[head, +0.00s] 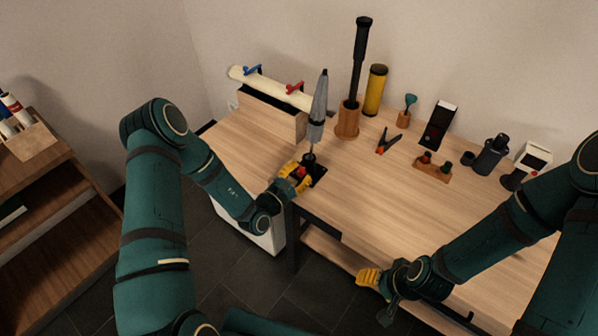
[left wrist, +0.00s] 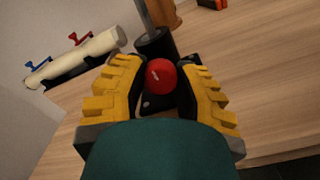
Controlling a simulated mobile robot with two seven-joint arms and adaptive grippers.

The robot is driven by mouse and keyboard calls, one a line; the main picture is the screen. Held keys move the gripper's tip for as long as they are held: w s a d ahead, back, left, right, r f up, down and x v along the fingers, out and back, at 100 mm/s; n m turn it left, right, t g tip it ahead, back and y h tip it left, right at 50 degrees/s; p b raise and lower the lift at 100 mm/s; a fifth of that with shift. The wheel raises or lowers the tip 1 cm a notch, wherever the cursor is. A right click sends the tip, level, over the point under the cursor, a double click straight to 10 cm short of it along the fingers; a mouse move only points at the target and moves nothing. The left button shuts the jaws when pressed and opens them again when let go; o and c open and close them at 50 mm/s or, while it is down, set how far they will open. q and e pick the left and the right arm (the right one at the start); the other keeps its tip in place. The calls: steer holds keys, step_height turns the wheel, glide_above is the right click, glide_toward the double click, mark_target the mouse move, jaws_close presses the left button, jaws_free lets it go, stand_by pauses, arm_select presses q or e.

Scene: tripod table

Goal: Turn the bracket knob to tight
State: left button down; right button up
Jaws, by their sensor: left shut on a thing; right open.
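The bracket knob (left wrist: 160,76) is a red round knob with a small pale mark on its face. It sits on the front of a black bracket (left wrist: 154,44) at the table's left front corner. My left gripper (left wrist: 163,88) has its yellow fingers on both sides of the knob and is shut on it. In the head view, my left gripper (head: 297,172) partly hides the knob. A folded grey umbrella-like thing (head: 318,100) stands upright in the bracket. My right gripper (head: 376,292) is open and empty, in front of the table's front edge.
The wooden table (head: 350,200) has a clear middle. A yellow cylinder (head: 375,90), an orange-black clamp (head: 387,141) and other items line the back.

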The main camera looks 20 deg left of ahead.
stand_by(0.4)
arm_select(q)
steer(key=c, duration=0.6)
jaws_free()
steer(key=shift+f, duration=0.1)
